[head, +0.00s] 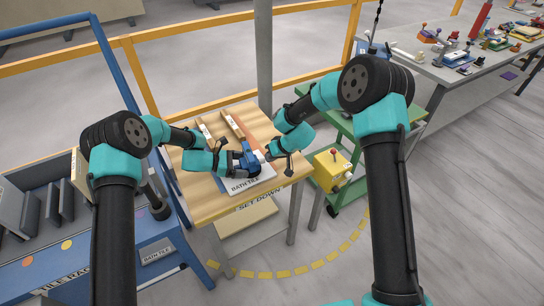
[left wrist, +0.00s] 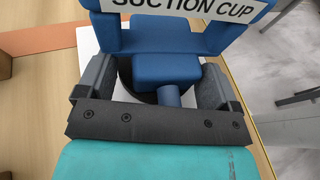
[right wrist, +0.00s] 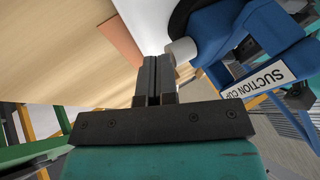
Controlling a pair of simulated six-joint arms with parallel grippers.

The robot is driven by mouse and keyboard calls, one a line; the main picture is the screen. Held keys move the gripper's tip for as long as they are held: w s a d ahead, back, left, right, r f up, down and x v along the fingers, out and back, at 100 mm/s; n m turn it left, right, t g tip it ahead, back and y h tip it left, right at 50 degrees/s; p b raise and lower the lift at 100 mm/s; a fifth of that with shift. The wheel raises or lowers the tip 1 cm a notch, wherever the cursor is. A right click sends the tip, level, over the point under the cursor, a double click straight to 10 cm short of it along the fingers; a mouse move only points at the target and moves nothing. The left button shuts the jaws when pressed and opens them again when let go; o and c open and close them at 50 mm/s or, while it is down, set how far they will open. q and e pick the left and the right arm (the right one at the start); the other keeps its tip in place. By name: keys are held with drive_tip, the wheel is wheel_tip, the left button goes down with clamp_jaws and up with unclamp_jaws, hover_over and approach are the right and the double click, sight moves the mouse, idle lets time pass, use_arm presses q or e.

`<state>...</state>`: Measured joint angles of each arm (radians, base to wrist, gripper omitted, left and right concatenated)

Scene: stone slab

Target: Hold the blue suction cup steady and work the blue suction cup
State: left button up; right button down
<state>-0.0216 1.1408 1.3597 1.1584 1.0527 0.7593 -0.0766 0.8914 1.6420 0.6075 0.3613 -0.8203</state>
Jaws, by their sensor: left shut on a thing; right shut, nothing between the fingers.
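The blue suction cup (head: 250,166) sits on a white tile marked BATH TILE (head: 262,184) on the wooden table. My left gripper (head: 236,162) is shut on its blue body; in the left wrist view the fingers stand on both sides of the blue block (left wrist: 166,70), below the frame labelled SUCTION CUP (left wrist: 185,5). My right gripper (right wrist: 157,75) is shut and empty. Its fingertips are close beside a pale round end (right wrist: 181,50) on the suction cup; I cannot tell whether they touch it. The cup's dark rubber underside is mostly hidden.
The wooden table (head: 208,208) also holds orange-brown strips (head: 233,127) behind the tile. A blue tile rack (head: 80,270) stands left. A green cart with a yellow box (head: 331,168) stands right. A grey bench (head: 430,66) with several small items is at far right.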

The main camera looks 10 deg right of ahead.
drive_tip(key=shift+s+a, duration=0.2)
drive_tip(key=shift+a, duration=0.8)
drive_tip(key=shift+d, duration=0.1)
drive_tip(key=d, duration=0.2)
drive_tip(key=w+d, duration=0.1)
drive_tip(key=d, duration=0.1)
drive_tip(key=shift+d, duration=0.1)
drive_tip(key=v, duration=1)
drive_tip(key=shift+s, duration=0.1)
drive_tip(key=shift+w+d, duration=0.25)
drive_tip(key=shift+d, duration=0.5)
